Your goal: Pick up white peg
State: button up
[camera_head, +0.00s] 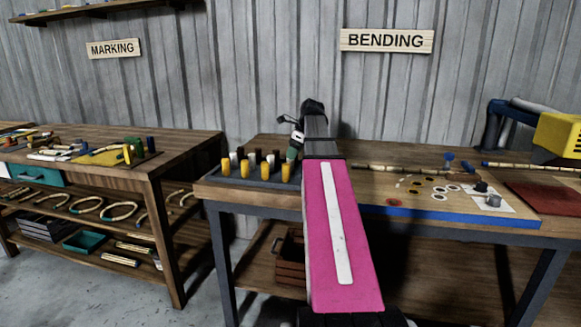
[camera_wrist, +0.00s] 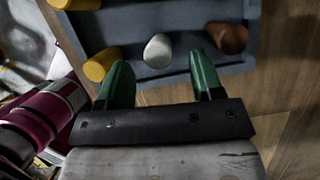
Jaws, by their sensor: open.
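A white peg (camera_wrist: 157,50) stands in the peg tray in the wrist view. It lies between and just beyond the tips of my gripper's two green fingers (camera_wrist: 160,66). The fingers are apart, with no peg held. In the head view my gripper (camera_head: 292,153) is over the right part of the tray, partly hidden by my arm. A pale peg (camera_head: 233,159) shows at the left of the tray there; I cannot tell whether it is the same one.
The grey-blue tray (camera_wrist: 180,82) also holds yellow pegs (camera_wrist: 100,64) to the left and a brown peg (camera_wrist: 228,37) to the right. In the head view several yellow and dark pegs fill it. The bending table (camera_head: 365,187) bears rings and a rattan pole to the right.

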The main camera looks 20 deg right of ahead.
jog(key=x, duration=0.3)
jog(key=shift+a+f, duration=0.15)
jog(key=shift+f, duration=0.2)
jog(key=c, duration=1)
jog(key=shift+r, duration=0.15)
jog(key=shift+r, duration=0.6)
notch_tip(320, 180, up, 2)
jog(key=shift+r, duration=0.25)
jog(key=s+a+r, duration=0.7)
jog(key=s+a, duration=0.1)
jog(key=shift+a, duration=0.25)
